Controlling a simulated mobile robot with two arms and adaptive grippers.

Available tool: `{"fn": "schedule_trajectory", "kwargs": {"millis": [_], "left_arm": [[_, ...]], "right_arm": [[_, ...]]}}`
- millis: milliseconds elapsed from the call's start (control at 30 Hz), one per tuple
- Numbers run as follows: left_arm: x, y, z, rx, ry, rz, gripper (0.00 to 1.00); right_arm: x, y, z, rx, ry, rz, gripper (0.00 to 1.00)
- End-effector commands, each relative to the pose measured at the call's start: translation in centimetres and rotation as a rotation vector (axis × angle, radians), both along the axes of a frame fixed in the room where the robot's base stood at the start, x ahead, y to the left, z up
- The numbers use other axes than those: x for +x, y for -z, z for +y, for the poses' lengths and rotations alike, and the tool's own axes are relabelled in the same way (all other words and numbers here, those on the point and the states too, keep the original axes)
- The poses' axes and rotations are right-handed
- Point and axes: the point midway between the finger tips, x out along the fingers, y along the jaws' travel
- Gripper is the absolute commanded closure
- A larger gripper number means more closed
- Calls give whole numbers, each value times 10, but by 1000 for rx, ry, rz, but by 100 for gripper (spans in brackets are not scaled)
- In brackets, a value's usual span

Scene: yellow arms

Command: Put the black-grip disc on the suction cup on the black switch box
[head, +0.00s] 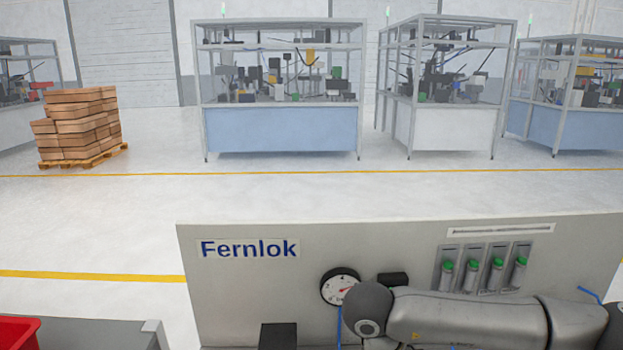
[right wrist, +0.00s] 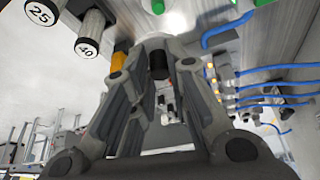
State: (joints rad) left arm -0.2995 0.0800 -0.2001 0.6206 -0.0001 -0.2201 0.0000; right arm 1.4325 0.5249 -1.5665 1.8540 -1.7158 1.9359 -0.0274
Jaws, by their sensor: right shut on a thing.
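My right gripper (right wrist: 157,52) shows in the right wrist view, its grey fingers closing on a short black cylindrical piece (right wrist: 159,67), which looks like the grip of the black-grip disc. The disc face itself I cannot make out. In the head view my grey right arm crosses low in front of the panel, and its gripper is hidden. A black box (head: 278,336) shows at the bottom edge of the head view, and another small black block (head: 393,279) sits on the panel behind my arm. I cannot tell which is the switch box. No suction cup is discernible. My left gripper is not in view.
The Fernlok panel (head: 240,290) carries a round gauge (head: 341,287) and several green-topped tubes (head: 484,268). Cylinders marked 25 (right wrist: 40,13) and 40 (right wrist: 87,45) and blue hoses (right wrist: 228,35) surround my right gripper. A red bin (head: 18,331) stands lower left.

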Motion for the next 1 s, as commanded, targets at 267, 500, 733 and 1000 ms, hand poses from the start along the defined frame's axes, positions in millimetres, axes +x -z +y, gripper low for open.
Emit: {"fn": "schedule_trajectory", "kwargs": {"millis": [267, 500, 733, 1000], "left_arm": [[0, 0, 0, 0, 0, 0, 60], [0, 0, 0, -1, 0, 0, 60], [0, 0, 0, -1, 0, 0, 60], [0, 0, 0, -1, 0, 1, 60]], "right_arm": [[5, -7, -9, 3, -482, 1, 100], [9, -13, -15, 3, -832, 2, 100], [13, -19, -20, 6, -1118, 1, 100], [18, -29, -27, -1, -1463, 1, 100]]}}
